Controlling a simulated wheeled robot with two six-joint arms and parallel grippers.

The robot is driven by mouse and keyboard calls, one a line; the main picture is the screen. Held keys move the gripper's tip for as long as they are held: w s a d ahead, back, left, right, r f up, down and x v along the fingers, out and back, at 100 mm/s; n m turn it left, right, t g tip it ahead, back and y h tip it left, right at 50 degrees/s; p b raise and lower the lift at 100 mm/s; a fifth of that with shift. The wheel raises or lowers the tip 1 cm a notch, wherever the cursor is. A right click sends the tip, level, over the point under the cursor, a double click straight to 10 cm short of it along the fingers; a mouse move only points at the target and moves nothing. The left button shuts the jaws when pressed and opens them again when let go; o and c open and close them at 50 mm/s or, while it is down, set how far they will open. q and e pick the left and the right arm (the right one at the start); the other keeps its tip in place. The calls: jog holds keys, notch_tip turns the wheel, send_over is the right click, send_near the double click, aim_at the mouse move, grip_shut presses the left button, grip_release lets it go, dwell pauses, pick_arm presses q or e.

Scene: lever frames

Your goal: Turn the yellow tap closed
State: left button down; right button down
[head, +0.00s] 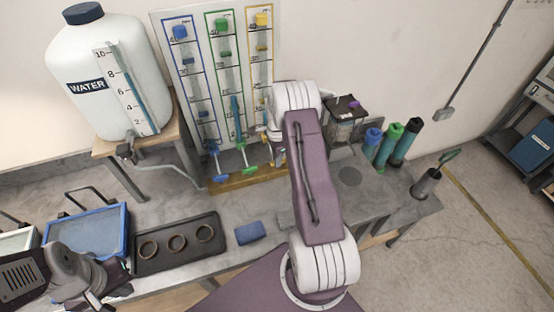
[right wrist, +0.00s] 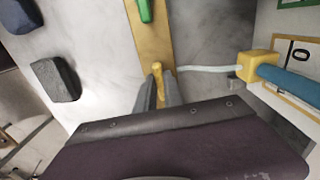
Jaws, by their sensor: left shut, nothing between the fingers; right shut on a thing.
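The yellow tap (right wrist: 157,70) stands on a wooden strip (right wrist: 152,38) in the right wrist view. My right gripper (right wrist: 158,92) is shut on the tap's handle, with a grey finger on either side. In the head view my right arm hides the yellow tap and the fingers. The wooden strip also shows in the head view (head: 232,181), below the board, with the blue tap (head: 221,179) and green tap (head: 250,171) on it. My left gripper (head: 120,291) is shut and empty at the lower left, near the blue-rimmed tray.
A board (head: 222,60) with blue, green and yellow columns stands behind. A water tank (head: 105,75) is at the left. A dark tray (head: 180,262) with rings and a blue block (head: 250,233) lie in front. Several coloured bottles (head: 388,145) stand to the right.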

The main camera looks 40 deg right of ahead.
jog(key=shift+r+m, duration=0.1)
jog(key=shift+m, duration=0.2)
jog(key=c, duration=1.5)
grip_release()
jog(key=shift+o, duration=0.2)
notch_tip(320, 180, up, 9)
jog(key=b, duration=0.2)
